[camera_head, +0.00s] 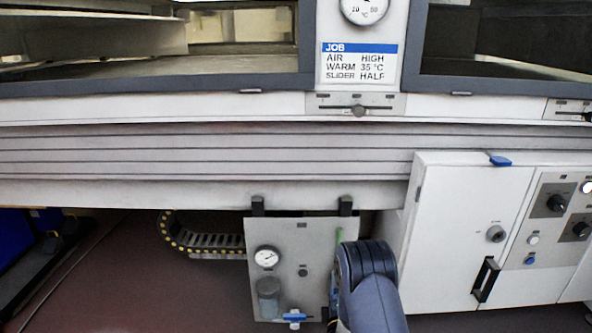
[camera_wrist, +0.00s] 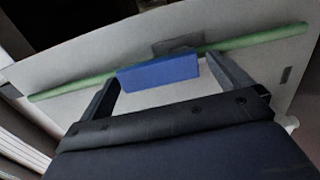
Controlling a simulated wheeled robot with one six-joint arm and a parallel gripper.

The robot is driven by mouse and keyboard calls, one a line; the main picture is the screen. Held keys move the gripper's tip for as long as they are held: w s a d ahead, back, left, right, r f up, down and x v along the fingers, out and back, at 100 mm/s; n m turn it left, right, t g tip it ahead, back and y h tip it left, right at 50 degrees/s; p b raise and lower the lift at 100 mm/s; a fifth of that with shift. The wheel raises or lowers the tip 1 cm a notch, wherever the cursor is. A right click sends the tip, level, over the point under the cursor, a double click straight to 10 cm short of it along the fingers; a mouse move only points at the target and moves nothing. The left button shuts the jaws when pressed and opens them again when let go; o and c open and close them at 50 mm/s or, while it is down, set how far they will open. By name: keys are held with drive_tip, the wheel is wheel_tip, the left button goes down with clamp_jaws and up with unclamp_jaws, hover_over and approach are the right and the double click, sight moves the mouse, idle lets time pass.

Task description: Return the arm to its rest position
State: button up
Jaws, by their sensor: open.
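My gripper (camera_wrist: 164,76) shows in the wrist view with its two dark fingers apart. A blue block-like handle (camera_wrist: 158,71) lies between or just beyond the fingertips; I cannot tell whether they touch it. The handle sits at a green pipe (camera_wrist: 70,89) that runs across a pale panel. In the head view my bent dark arm stands low, right of centre, in front of the right edge of a grey panel (camera_head: 285,235). A piece of the green pipe (camera_head: 340,238) shows there above the arm. The gripper itself is hidden in that view.
The grey panel carries a gauge (camera_head: 266,258) and a blue valve handle (camera_head: 294,317). A white cabinet (camera_head: 455,220) with a black handle (camera_head: 486,279) stands close right of my arm. The tunnel's ribbed front (camera_head: 200,150) runs above. A cable chain (camera_head: 205,240) lies left.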

drive_tip(key=shift+w, duration=0.6)
drive_tip(key=shift+s, duration=0.15)
